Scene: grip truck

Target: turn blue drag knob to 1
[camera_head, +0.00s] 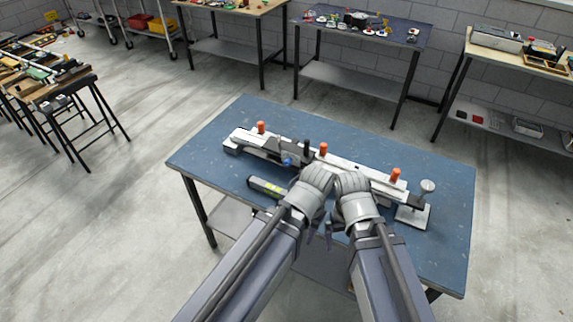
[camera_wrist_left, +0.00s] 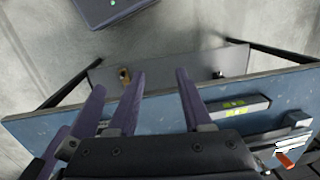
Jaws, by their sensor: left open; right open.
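The blue knob (camera_head: 287,160) sits on the front side of a long silver and black device (camera_head: 345,165) that lies across the blue table. The knob's setting is too small to read. Both my arms reach in from the front, with their wrists close together over the table's near edge. My left gripper (camera_head: 309,225) is right of the blue knob and nearer to me, apart from it. Its open, empty fingers also show in the left wrist view (camera_wrist_left: 160,105). My right gripper (camera_head: 330,235) is beside it; its fingers are mostly hidden by the arm.
A grey box with yellow-green displays (camera_head: 266,187) lies in front of the device, left of my left wrist; it also shows in the left wrist view (camera_wrist_left: 238,106). Several orange knobs (camera_head: 323,149) stand up along the device. The blue table (camera_head: 205,155) is bare at its left end.

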